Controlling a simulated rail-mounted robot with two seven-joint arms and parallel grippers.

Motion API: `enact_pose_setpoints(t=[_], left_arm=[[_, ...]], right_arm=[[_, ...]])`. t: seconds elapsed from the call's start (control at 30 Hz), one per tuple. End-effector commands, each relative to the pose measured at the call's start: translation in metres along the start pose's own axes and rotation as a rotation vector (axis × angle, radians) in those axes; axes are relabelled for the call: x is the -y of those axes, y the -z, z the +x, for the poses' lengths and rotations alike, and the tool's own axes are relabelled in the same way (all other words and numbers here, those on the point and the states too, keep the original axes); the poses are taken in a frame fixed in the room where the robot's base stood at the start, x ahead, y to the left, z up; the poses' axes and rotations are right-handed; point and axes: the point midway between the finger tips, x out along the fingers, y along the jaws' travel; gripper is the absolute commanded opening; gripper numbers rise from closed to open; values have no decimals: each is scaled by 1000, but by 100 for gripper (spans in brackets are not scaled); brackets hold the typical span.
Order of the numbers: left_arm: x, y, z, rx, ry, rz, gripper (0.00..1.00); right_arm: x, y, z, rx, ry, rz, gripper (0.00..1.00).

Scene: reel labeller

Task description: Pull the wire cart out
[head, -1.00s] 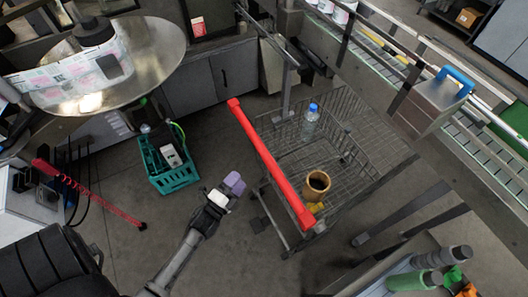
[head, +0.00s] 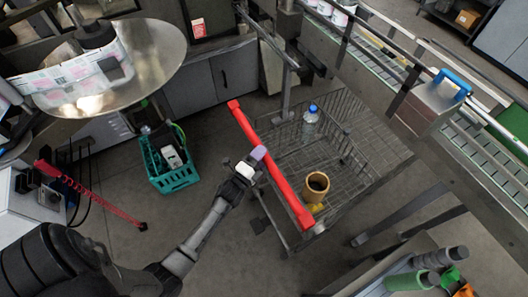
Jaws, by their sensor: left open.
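The wire cart (head: 345,185) stands on the floor right of centre, partly under the conveyor. Its long red handle (head: 283,184) faces me and slants from upper left to lower right. In the cart are a clear bottle with a blue cap (head: 311,122), a tan cup-like container with a dark inside (head: 316,186) and a small yellow item (head: 317,208). My left gripper (head: 252,162) is open, with its fingertips close to the left side of the handle near its middle. I cannot tell whether they touch it. My right gripper is not in view.
A teal crate (head: 174,182) with items sits on the floor at left. A round metal table (head: 150,60) is at upper left.

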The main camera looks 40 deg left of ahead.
Motion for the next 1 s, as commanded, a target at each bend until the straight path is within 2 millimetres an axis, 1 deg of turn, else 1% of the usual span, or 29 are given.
enact_pose_setpoints(t=[0.1,0.2,0.53,0.57,1.0], left_arm=[[0,0,9,0,0,0,59],[0,0,13,0,-1,0,59],[0,0,14,0,-1,0,59],[0,0,14,0,-1,0,57],[0,0,14,0,-1,0,15]], right_arm=[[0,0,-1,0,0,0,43],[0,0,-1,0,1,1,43],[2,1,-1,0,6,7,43],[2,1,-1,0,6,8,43],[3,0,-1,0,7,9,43]])
